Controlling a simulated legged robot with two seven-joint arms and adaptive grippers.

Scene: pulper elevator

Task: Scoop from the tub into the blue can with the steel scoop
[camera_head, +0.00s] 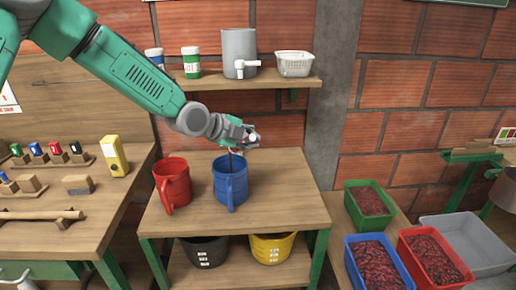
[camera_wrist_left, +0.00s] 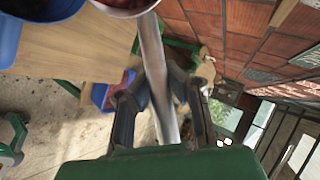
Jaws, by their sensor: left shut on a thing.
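The blue can (camera_head: 231,186) stands upright on the middle wooden table, beside a red can (camera_head: 173,184). My left gripper (camera_head: 243,141) is above the blue can's mouth. In the left wrist view, the gripper (camera_wrist_left: 160,100) is shut on the handle of the steel scoop (camera_wrist_left: 152,50). The scoop's bowl is at the top edge, mostly cut off, with some dark red in it. The blue can's rim shows at the upper left (camera_wrist_left: 38,10). Tubs of dark red fruit stand at the right: green (camera_head: 355,215), blue (camera_head: 355,275) and red (camera_head: 455,280). My right gripper is out of view.
A grey tub (camera_head: 470,222) stands beside the red tub. A black bucket (camera_head: 203,255) and yellow bucket (camera_head: 272,251) sit on the lower shelf. A wall shelf (camera_head: 230,82) above holds a grey container and a white basket. The tabletop right of the blue can is clear.

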